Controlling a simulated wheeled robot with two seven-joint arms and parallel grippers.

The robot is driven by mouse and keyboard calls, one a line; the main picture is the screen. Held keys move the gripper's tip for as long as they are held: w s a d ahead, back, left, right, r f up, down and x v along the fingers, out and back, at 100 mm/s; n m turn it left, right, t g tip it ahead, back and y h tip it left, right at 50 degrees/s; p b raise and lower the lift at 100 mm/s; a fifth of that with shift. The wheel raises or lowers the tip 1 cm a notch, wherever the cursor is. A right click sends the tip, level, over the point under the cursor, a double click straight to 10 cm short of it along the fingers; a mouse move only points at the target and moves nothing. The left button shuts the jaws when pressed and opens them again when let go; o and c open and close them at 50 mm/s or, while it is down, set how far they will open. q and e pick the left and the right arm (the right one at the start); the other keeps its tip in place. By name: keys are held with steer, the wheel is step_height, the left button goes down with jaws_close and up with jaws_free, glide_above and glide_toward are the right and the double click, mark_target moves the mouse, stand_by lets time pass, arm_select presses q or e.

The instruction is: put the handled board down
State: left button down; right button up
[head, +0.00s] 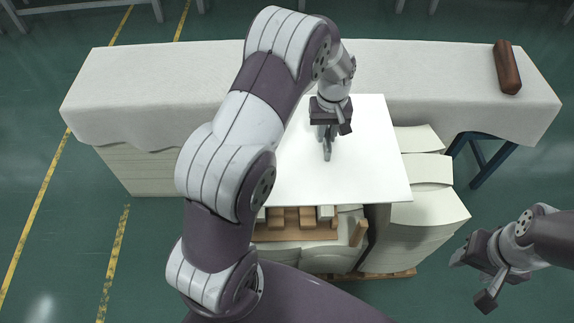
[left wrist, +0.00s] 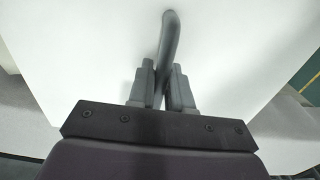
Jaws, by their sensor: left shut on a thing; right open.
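The handled board (head: 365,160) is a large flat white square with a grey bar handle (head: 327,150) on its upper face. My left gripper (head: 328,128) is over the board and shut on the handle. In the left wrist view the handle (left wrist: 170,40) runs up from between the two fingers (left wrist: 162,88), and the white board (left wrist: 90,50) fills most of the picture. The board overlaps the cloth-covered table's front edge and the stacks in front of it. I cannot tell whether it touches them. My right gripper (head: 478,282) is open and empty over the floor at lower right.
A long table with a white cloth (head: 150,85) runs across the back. A brown block (head: 507,68) lies at its right end. Stacks of pale sheets (head: 425,205) stand right of the board. Wooden blocks (head: 290,217) show below its near edge. Green floor (head: 60,240) is clear at left.

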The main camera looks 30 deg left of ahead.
mark_target(292, 149)
arm_select(q)
steer(key=s+a+f, duration=0.2)
steer(key=s+a, duration=0.1)
steer(key=s+a+f+b, duration=0.1)
steer(key=s+a+f, duration=0.2)
steer(key=shift+s+a+f, duration=0.1)
steer(key=shift+a+f, duration=0.05)
steer(key=shift+a, duration=0.05)
step_height(292, 149, down, 4)
steer(key=shift+r+b, duration=0.1)
steer(key=shift+b, duration=0.9)
steer(key=c, duration=1)
jaws_free()
steer(key=shift+c, duration=0.2)
steer(key=shift+s, duration=0.1)
